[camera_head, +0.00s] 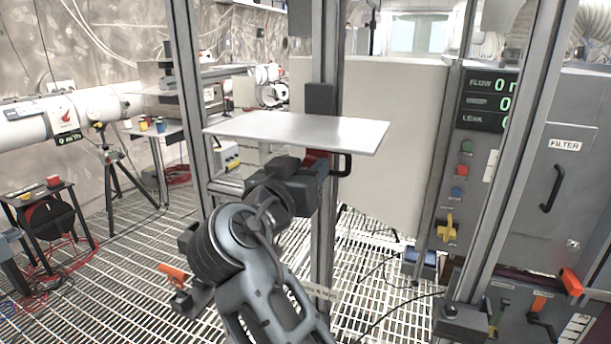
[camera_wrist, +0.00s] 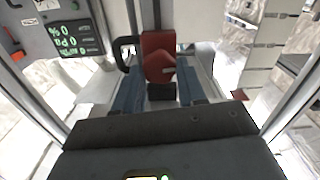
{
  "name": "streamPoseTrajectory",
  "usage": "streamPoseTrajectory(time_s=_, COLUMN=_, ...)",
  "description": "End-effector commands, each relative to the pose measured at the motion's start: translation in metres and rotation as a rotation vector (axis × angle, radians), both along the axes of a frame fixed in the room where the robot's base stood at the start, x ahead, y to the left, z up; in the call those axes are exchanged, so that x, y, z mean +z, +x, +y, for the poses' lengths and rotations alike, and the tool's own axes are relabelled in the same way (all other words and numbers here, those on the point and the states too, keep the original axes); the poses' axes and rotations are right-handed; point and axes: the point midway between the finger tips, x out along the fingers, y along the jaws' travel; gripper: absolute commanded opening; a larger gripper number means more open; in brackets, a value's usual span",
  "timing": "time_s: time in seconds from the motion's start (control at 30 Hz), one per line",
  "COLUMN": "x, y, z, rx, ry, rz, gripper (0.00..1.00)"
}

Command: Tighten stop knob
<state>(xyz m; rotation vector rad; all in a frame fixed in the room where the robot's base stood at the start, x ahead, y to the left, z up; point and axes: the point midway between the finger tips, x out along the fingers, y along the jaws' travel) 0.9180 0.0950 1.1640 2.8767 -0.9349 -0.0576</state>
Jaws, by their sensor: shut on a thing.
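The stop knob appears to be the red part (camera_head: 318,154) under a flat grey plate (camera_head: 298,130) on an upright post (camera_head: 325,230). In the wrist view the red part (camera_wrist: 158,52) has an angular face and sits between the two blue-grey fingers. A black handle (camera_wrist: 122,54) stands beside it; it also shows in the head view (camera_head: 345,165). My gripper (camera_head: 316,168) is at the red part, just below the plate. In the wrist view my gripper (camera_wrist: 160,74) is shut on the red part. My gripper and arm partly hide it in the head view.
A control cabinet (camera_head: 528,160) with a green-lit display (camera_head: 486,103), coloured buttons and a yellow knob (camera_head: 446,230) stands at right. Steel uprights (camera_head: 188,100) flank the plate. A tripod (camera_head: 112,160) and cable reel (camera_head: 47,222) stand at left. The grated floor (camera_head: 120,270) has loose cables.

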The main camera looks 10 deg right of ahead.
Motion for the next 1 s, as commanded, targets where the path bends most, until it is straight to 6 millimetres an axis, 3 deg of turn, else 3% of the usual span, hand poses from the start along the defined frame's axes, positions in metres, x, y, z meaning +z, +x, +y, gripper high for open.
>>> streamPoseTrajectory(time_s=0.27, x=-0.0088, y=-0.0007, z=0.0001, rx=0.001, ry=0.139, rz=-0.103, gripper=0.1)
streamPoseTrajectory(time_s=1.0, x=-0.006, y=-0.0021, z=-0.0015, rx=0.002, ry=0.639, rz=-0.466, gripper=0.1)
